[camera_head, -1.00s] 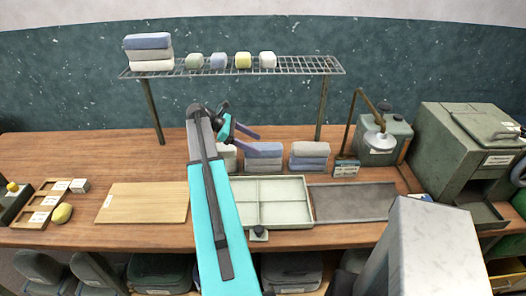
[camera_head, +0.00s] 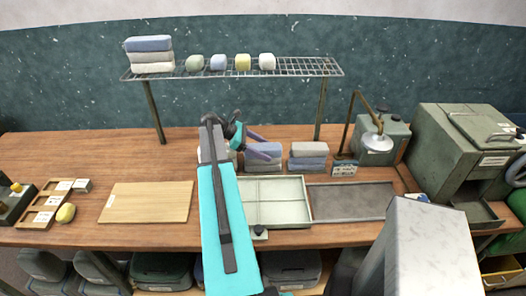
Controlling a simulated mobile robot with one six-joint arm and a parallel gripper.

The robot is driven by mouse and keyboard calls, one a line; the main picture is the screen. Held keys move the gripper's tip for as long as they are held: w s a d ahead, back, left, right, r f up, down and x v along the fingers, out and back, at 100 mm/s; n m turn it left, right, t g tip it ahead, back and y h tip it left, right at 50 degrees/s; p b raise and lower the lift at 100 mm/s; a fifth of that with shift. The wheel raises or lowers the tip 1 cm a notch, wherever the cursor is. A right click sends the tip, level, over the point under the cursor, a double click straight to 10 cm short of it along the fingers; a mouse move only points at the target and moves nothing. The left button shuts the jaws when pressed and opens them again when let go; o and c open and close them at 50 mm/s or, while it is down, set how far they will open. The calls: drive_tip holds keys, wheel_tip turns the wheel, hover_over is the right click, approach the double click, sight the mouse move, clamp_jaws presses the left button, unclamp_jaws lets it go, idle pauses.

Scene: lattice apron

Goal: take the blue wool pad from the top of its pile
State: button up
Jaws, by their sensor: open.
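A pile of pads (camera_head: 264,165) stands on the wooden bench below the wire rack, and a blue pad (camera_head: 272,147) is on its top. My gripper (camera_head: 267,148) is open, its two fingers pointing right in front of or over this pile's upper part. Whether the fingers touch the pad I cannot tell. The fingers and wrist cover part of the pile. Another blue pad (camera_head: 148,43) tops a pile of grey and white pads on the rack at the upper left.
A divided tray (camera_head: 308,207) and a dark mat (camera_head: 352,201) lie in front. The wire rack (camera_head: 300,67) hangs above on posts.

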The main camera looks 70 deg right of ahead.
drive_tip(key=c, duration=1.1)
drive_tip(key=shift+r, duration=0.1)
drive_tip(key=shift+r+b, duration=1.1)
drive_tip(key=shift+r, duration=0.55)
drive_tip(key=a+b, duration=0.1)
drive_tip(key=a, duration=0.4)
drive_tip(key=s+a+r+b, duration=0.1)
drive_tip(key=a+b, duration=0.1)
drive_tip(key=a, duration=0.3)
drive_tip(key=s+a+b, duration=0.1)
drive_tip(key=a, duration=0.5)
drive_tip(key=shift+r, duration=0.25)
